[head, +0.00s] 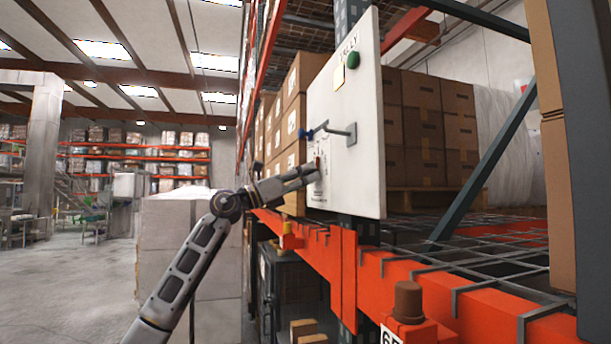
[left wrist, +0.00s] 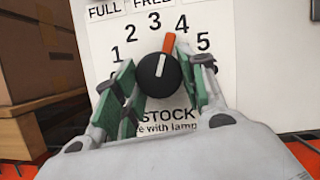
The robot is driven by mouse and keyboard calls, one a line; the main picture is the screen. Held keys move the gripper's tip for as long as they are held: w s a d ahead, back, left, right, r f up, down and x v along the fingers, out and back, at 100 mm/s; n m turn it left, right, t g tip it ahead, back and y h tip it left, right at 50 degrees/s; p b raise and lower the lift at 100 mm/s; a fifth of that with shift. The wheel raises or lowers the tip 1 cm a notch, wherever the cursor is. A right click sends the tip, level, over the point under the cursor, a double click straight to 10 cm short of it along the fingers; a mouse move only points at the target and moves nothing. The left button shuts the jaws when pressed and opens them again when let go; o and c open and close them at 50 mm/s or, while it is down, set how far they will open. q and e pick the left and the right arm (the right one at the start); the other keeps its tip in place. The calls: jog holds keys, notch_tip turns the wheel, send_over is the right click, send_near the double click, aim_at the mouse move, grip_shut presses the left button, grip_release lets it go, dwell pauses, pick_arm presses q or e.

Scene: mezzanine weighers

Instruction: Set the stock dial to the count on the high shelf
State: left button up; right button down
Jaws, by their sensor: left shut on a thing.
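The stock dial (left wrist: 158,75) is a black knob with a white line and an orange-red pointer, on a white panel (left wrist: 245,60) lettered STOCK in the left wrist view. In the head view my left gripper (head: 312,172) reaches the lower left of the white board (head: 365,185), where the dial is mostly hidden. The high shelf's count cannot be read. My right gripper is out of view.
A green round part (head: 354,60) and a grey lever or peg (head: 350,133) stick out from the board. Brown cartons (head: 425,125) stack behind it. An orange rack beam (head: 400,275) with a brown cylinder (head: 408,300) crosses below. Open floor (head: 75,285) lies at left.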

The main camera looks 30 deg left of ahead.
pick_arm(q)
jog(key=shift+n+t+y+p, duration=0.5)
jog(key=shift+n+y, duration=0.5)
jog(key=shift+n, duration=1.3)
jog(key=shift+d+n+y, duration=0.1)
jog(key=shift+n+y, duration=0.3)
jog(key=shift+n, duration=0.4)
jog(key=o, duration=1)
jog(key=shift+o, duration=0.2)
jog(key=shift+s, duration=0.15)
jog(key=v, duration=0.6)
jog(key=shift+s+a+f, duration=0.25)
jog(key=shift+v, duration=1.4)
